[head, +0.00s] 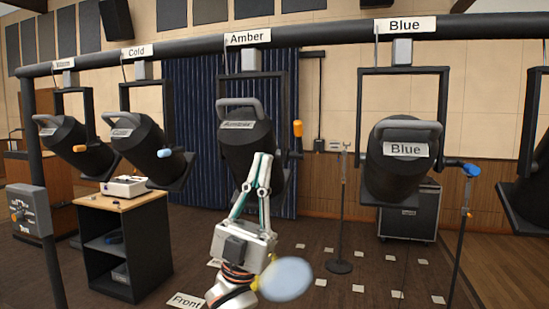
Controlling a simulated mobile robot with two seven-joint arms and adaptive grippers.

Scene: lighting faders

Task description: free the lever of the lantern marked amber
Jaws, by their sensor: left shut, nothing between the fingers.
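The lantern marked Amber (237,148) is a black can in a black yoke, hung from the bar under a sign reading Amber (247,37). It has a grey handle on top and a small label on its body. A lever with an orange knob (297,129) stands upright at the right side of the yoke. My left gripper (263,156) is shut and empty. It points up in front of the lantern's lower right part, left of and below the orange knob. I cannot tell whether it touches the lantern. My right gripper is not in view.
A low cabinet (120,205) stands left, a thin stand (341,220) right of my arm. A grey control box (28,212) is at left.

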